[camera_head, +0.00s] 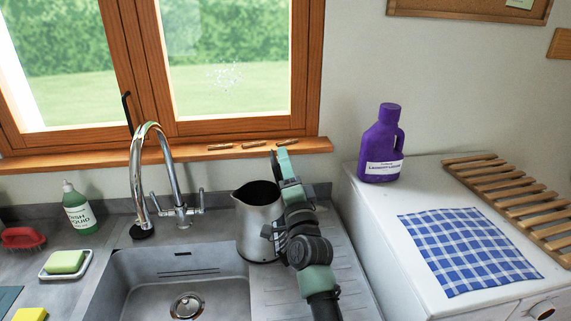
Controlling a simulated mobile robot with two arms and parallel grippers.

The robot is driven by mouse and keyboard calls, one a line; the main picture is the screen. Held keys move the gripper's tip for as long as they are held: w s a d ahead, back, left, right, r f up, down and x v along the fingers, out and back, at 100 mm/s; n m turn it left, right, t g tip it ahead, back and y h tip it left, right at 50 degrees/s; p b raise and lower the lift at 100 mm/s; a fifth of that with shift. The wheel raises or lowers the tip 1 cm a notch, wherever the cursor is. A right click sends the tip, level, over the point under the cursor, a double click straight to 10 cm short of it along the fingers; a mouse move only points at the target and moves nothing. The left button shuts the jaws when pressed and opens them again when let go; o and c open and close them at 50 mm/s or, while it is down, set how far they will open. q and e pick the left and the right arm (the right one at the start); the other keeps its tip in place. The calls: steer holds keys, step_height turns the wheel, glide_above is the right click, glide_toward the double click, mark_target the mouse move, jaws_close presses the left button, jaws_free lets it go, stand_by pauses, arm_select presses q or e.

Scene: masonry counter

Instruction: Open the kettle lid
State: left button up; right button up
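A silver metal kettle (259,226) stands upright on the counter at the right edge of the sink. Its top shows a dark round opening, and I cannot make out a separate lid. My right gripper (283,192) is at the kettle's right side, with its arm coming up from below. A pale green finger part rises above the rim at the right, and a dark part lies against the kettle's side. The gripper hides the kettle's right side and any handle there. I cannot tell whether it is closed on anything. My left gripper is out of view.
A chrome tap (168,165) and sink (185,280) lie left of the kettle. A purple detergent bottle (382,145), a checked cloth (467,250) and a wooden rack (520,200) are on the white appliance (385,235) at right. A wooden window sill (180,153) runs behind.

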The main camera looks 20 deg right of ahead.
steer(key=shift+s, duration=0.1)
steer(key=v, duration=0.7)
steer(key=shift+s+f, duration=0.2)
steer(key=shift+s, duration=0.1)
steer(key=shift+a+f, duration=0.1)
stand_by(0.4)
